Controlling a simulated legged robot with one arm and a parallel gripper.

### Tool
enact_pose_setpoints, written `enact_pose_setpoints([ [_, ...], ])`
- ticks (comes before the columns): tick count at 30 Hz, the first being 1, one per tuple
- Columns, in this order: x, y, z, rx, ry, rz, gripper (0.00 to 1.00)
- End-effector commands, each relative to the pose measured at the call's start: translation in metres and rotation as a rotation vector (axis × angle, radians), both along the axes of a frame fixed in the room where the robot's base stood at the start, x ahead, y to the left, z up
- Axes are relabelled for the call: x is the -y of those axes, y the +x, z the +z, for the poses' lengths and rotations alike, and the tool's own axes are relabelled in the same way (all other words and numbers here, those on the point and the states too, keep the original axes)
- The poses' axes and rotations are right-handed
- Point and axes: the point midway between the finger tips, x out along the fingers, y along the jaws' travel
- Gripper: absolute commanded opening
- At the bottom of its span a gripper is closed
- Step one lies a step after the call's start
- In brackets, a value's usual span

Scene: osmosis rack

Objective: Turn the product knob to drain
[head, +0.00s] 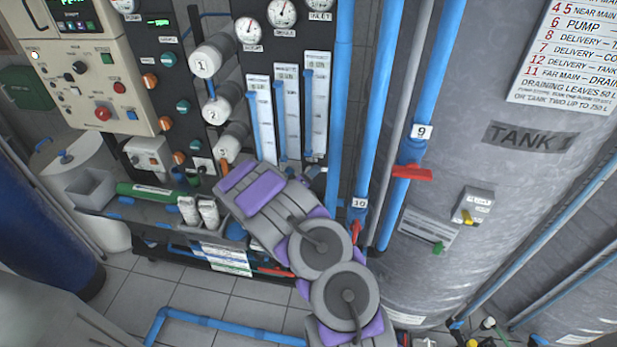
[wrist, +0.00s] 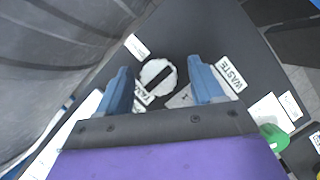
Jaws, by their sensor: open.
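A round white knob (wrist: 158,77) with a dark bar across its face is mounted on a dark panel in the wrist view. A WASTE label (wrist: 231,73) lies to its right, and a partly hidden label starting "TAN" is below left of it. I cannot read which knob it is. My gripper (wrist: 158,66) is open, its two blue fingers on either side of the knob in the picture. I cannot tell whether they touch it. In the head view the knob and fingertips do not show clearly; my purple and grey arm covers that area.
A large grey tank (head: 480,130) stands at the right, with blue pipes (head: 350,110) and a red valve handle (head: 411,173) beside it. A control panel (head: 90,70) and white cylinders (head: 210,60) are at the left. A green object (wrist: 273,137) is at the wrist view's right.

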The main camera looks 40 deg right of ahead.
Motion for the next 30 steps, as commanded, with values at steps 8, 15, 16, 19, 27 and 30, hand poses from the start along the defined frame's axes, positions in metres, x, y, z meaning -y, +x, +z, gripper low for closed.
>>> enact_pose_setpoints([
  [8, 0.0026, 0.0007, -0.0007, 0.000, 0.002, -0.001, 0.67],
  [15, 0.0025, 0.0009, -0.0004, 0.001, 0.001, 0.000, 0.47],
  [16, 0.0024, 0.0008, -0.0004, 0.001, 0.001, 0.000, 0.44],
  [19, 0.0024, 0.0009, -0.0006, 0.000, 0.002, 0.001, 0.35],
  [27, 0.0019, 0.0015, -0.0015, -0.001, 0.003, 0.001, 0.11],
  [30, 0.0018, 0.0016, -0.0018, 0.001, 0.006, 0.001, 0.11],
])
